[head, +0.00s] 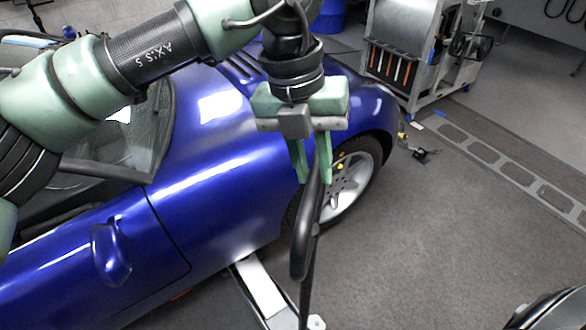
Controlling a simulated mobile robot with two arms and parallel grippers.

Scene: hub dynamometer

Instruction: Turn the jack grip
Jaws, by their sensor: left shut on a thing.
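The jack grip (301,250) is a black, padded, bar-like handle near the middle of the head view. It stands beside the blue car's wheel, nearest the camera, on a dark pole running down out of the frame. My left gripper (313,178) points down from above with its green fingers at the upper end of the grip. It is shut on the jack grip. The fingers partly cover the top of the grip. The pale metal jack (262,288) lies low on the floor by the car's side, partly cut off at the bottom. My right gripper does not show.
The blue car (215,165) fills the left, with its silver wheel (347,187) close behind the grip. A metal tool cart (405,50) stands at the back right. A small dark object (423,155) lies on the floor. The grey floor to the right is mostly clear.

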